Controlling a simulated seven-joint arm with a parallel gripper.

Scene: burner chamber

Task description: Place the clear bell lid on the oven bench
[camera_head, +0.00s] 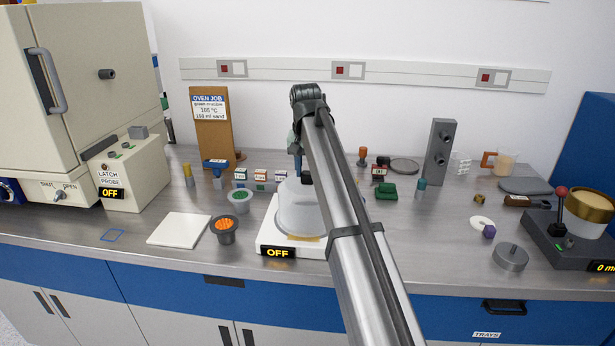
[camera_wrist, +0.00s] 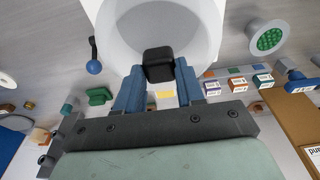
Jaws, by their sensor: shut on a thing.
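The clear bell lid (camera_head: 300,214) is a see-through dome with a black knob, over the white plate of a device (camera_head: 268,240) reading OFF. I cannot tell whether its rim touches the plate. My gripper (camera_head: 300,172) is above the lid, partly hidden behind my arm. In the wrist view my gripper's blue fingers (camera_wrist: 158,85) are shut on the black knob, with the lid (camera_wrist: 120,35) beyond them. My arm hides the lid's right side in the head view. The grey metal bench top (camera_head: 150,195) runs along the wall.
A white square pad (camera_head: 179,229) lies left, near a blue outline (camera_head: 113,236). Cups of orange beads (camera_head: 227,230) and green beads (camera_head: 239,201) stand close left of the lid. The oven (camera_head: 75,80) and its control box (camera_head: 125,172) are far left. Small items crowd the back.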

